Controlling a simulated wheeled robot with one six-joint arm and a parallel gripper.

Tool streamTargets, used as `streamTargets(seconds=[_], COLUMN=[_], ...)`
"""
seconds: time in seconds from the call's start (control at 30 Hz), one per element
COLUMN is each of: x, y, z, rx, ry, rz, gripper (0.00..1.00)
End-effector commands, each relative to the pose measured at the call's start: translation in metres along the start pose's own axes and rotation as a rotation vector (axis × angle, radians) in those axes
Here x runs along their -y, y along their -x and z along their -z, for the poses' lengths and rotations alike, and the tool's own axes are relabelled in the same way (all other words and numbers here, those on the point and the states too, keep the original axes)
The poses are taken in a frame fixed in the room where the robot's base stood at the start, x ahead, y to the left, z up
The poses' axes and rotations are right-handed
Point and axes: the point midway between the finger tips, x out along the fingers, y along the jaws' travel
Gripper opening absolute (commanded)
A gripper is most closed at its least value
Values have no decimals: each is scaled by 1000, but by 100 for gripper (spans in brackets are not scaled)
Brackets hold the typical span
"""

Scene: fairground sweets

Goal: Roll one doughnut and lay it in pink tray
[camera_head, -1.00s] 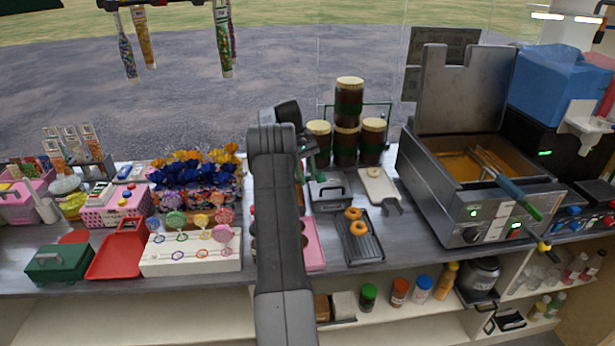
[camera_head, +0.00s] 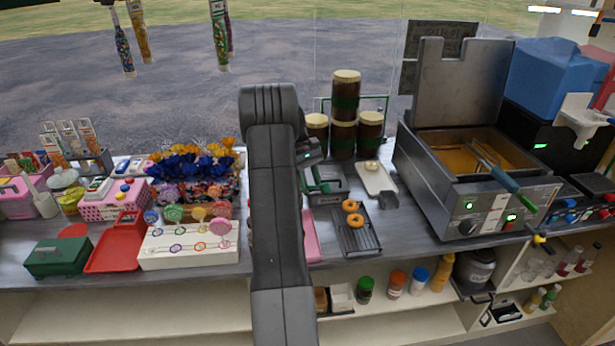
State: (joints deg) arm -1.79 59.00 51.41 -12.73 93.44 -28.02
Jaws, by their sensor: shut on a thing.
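My gripper (camera_head: 316,176) is beside my dark arm, low over a grey metal box (camera_head: 328,197). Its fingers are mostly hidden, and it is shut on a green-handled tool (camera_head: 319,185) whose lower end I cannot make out. Two brown ring doughnuts (camera_head: 351,206) lie on a black rack (camera_head: 361,242) to the right of and in front of the box. The pink tray (camera_head: 312,240) shows only as a strip to the right of my arm; the rest is hidden behind the arm. No doughnut shows on that strip.
Dark jars (camera_head: 344,138) with pale lids stand behind the box. A white board (camera_head: 375,179) with a small pale item lies right of it. The fryer (camera_head: 478,200) stands further right. The lollipop stand (camera_head: 190,255) and red tray (camera_head: 112,252) are on the left.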

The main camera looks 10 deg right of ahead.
Motion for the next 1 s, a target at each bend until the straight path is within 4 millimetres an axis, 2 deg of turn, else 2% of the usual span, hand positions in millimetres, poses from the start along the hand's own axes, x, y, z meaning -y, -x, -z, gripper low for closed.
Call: streamTargets(seconds=[1.0], x=[63], y=[-72], z=[-134], rx=[-2], ry=[0], rz=[-1], gripper=[0])
